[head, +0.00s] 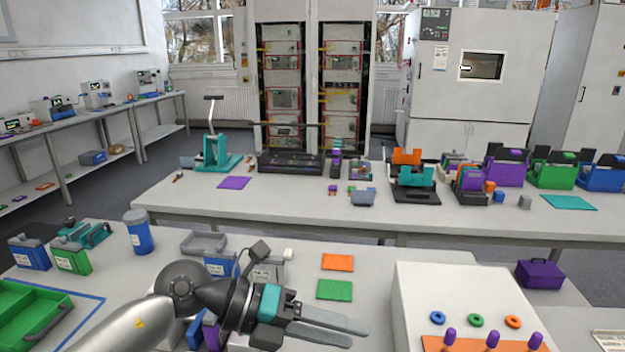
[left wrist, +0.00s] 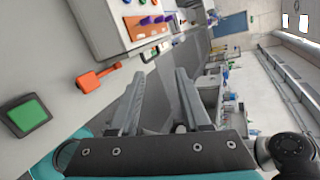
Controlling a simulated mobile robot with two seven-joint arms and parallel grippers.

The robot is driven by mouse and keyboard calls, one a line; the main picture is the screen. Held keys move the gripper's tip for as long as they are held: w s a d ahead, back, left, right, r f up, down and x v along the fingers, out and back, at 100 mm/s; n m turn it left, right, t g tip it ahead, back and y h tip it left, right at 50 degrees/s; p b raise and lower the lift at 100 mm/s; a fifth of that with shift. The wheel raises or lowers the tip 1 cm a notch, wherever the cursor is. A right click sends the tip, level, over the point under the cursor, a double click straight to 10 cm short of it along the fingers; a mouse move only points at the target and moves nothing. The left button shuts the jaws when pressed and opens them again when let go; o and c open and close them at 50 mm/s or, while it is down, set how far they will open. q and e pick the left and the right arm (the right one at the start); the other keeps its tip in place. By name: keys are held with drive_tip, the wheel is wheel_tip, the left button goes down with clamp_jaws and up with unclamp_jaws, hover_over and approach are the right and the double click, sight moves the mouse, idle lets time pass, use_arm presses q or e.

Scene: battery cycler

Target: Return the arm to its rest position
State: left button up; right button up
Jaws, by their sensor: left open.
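My left arm comes in from the lower left of the head view. Its gripper (head: 325,328) points right above the near table, with its two long grey fingers apart and nothing between them. In the left wrist view the same fingers (left wrist: 160,98) stand apart and empty, with floor and room behind them. My right gripper does not show in either view.
Near the left gripper lie an orange mat (head: 338,262) and a green mat (head: 334,290). A white box with pegs and rings (head: 425,290) stands to its right. Blue and green containers (head: 72,256) and a green tray (head: 25,305) are at left. A long table (head: 290,205) crosses behind.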

use_arm(q)
wheel_tip(320, 180, up, 9)
drive_tip(key=d+n+t+h, duration=0.2)
drive_tip(key=n+t+h, duration=0.3)
drive_tip(key=h, duration=0.1)
drive_tip(key=w+a+r+n+t+y, duration=0.35)
drive_tip(key=w+a+n+t, duration=0.2)
drive_tip(key=n+t, duration=0.65)
drive_tip(key=a+f+n+y, duration=1.4)
drive_tip(key=n+y, duration=0.2)
drive_tip(key=s+a+f+n+g, duration=0.2)
drive_tip(key=s+f+n+g, duration=0.2)
drive_tip(key=s+f+g, duration=1.3)
drive_tip(key=s+f+t+b, duration=0.15)
drive_tip(key=s+f, duration=0.25)
drive_tip(key=f, duration=1)
drive_tip(key=s+f+b, duration=0.2)
drive_tip(key=s+f, duration=0.1)
drive_tip(key=f, duration=1)
drive_tip(key=s+a+f+b, duration=0.3)
drive_tip(key=s+f, duration=1.2)
drive_tip(key=f, duration=0.2)
drive_tip(key=shift+s+f+g, duration=0.25)
drive_tip(key=shift+s+g, duration=0.1)
drive_tip(key=shift+g, duration=0.1)
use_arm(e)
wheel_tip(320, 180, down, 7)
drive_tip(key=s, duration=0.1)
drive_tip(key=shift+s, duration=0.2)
